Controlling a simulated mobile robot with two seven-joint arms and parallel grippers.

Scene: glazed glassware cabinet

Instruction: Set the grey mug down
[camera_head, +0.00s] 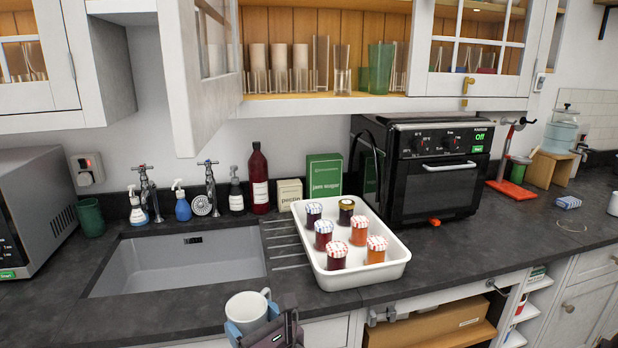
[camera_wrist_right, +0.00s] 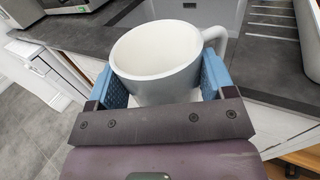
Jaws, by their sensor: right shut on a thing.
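The grey mug (camera_head: 247,311) is pale inside and stands upright in my right gripper (camera_head: 262,332), at the bottom of the head view. In the right wrist view the mug (camera_wrist_right: 160,62) sits between the two blue finger pads of the right gripper (camera_wrist_right: 163,84), which is shut on it. Its handle points to the right there. The mug is in front of the dark worktop (camera_head: 190,311), near its front edge; I cannot tell if it touches anything below. My left gripper does not show.
A white tray (camera_head: 333,280) with several jars stands right of the sink (camera_head: 180,262). A black oven (camera_head: 430,172) is behind it. Bottles and taps line the wall. The worktop strip before the sink is clear. An open cabinet door (camera_head: 200,75) hangs above.

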